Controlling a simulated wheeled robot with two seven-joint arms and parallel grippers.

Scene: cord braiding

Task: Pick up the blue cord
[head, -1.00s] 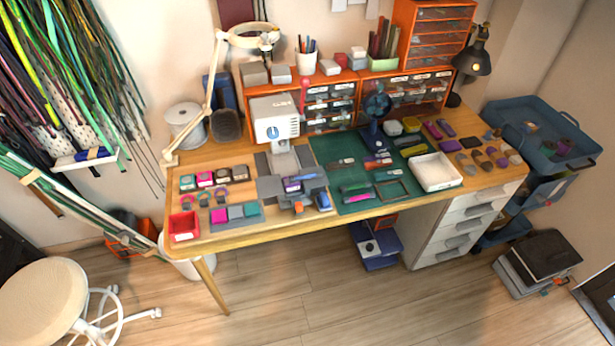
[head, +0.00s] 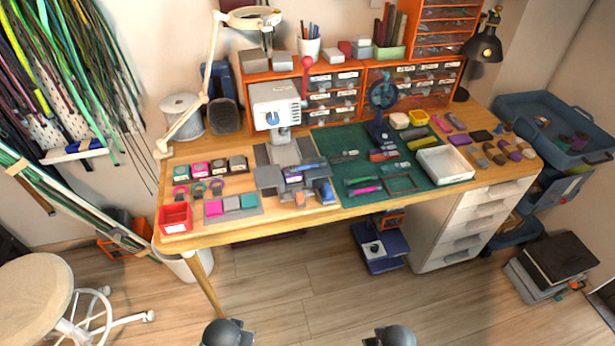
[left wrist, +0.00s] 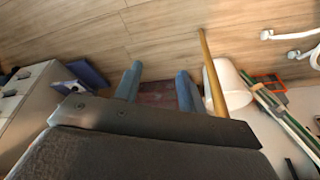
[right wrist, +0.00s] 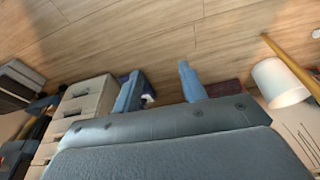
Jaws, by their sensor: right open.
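I cannot tell for certain which item is the blue cord. A small blue strip (head: 306,167) lies on the grey plate of the white machine (head: 276,106) on the table. A blue block-like piece (head: 323,191) stands just right of it. My left gripper shows in the left wrist view (left wrist: 159,72) with its two blue fingers apart and nothing between them. My right gripper shows in the right wrist view (right wrist: 160,70), also open and empty. Both are over the floor in front of the table, away from these items; only dark arm parts show at the head view's bottom edge.
The wooden table (head: 330,217) is crowded: a red tray (head: 175,218), a green mat (head: 345,143), a white tray (head: 446,165). Cords hang on the left wall. A round stool (head: 35,290) stands front left, a drawer unit (head: 468,232) under the right side.

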